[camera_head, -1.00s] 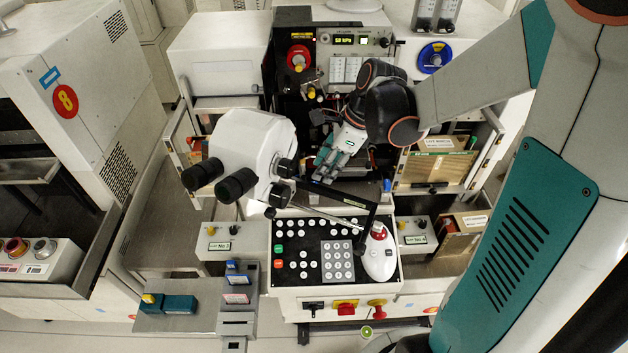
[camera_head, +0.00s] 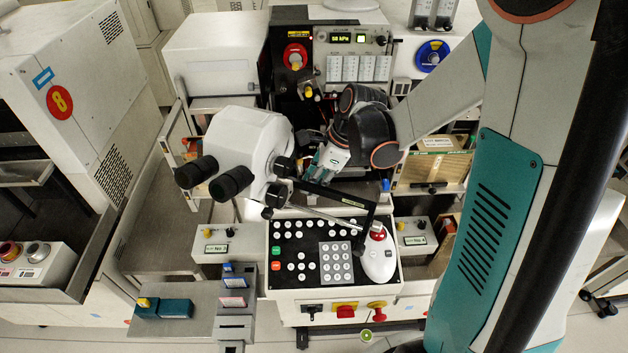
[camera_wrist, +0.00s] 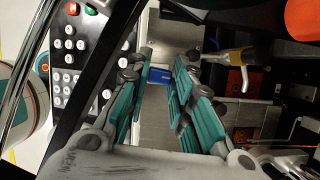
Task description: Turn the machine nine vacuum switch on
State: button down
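I cannot make out which control is the vacuum switch, and no number nine is legible. My gripper (camera_wrist: 165,62) is open and empty in the wrist view, its teal fingers spread apart. A small blue piece (camera_wrist: 158,76) shows in the gap beyond the fingers; I cannot tell if they touch it. In the head view my gripper (camera_head: 318,178) is behind the microscope's dark boom, its fingers partly hidden.
The white microscope (camera_head: 240,145) and its boom (camera_head: 345,195) stand close to my gripper. A keypad console (camera_head: 315,250) with a white mouse-like control (camera_head: 377,260) lies in front. Small switch boxes (camera_head: 228,242) flank it. Machine 8 (camera_head: 60,100) stands at the left.

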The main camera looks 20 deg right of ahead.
jog(key=shift+n, duration=0.8)
jog(key=c, duration=1.7)
grip_release()
jog(key=v, duration=1.2)
jog(key=shift+w+d, duration=0.15)
jog(key=shift+w, duration=0.1)
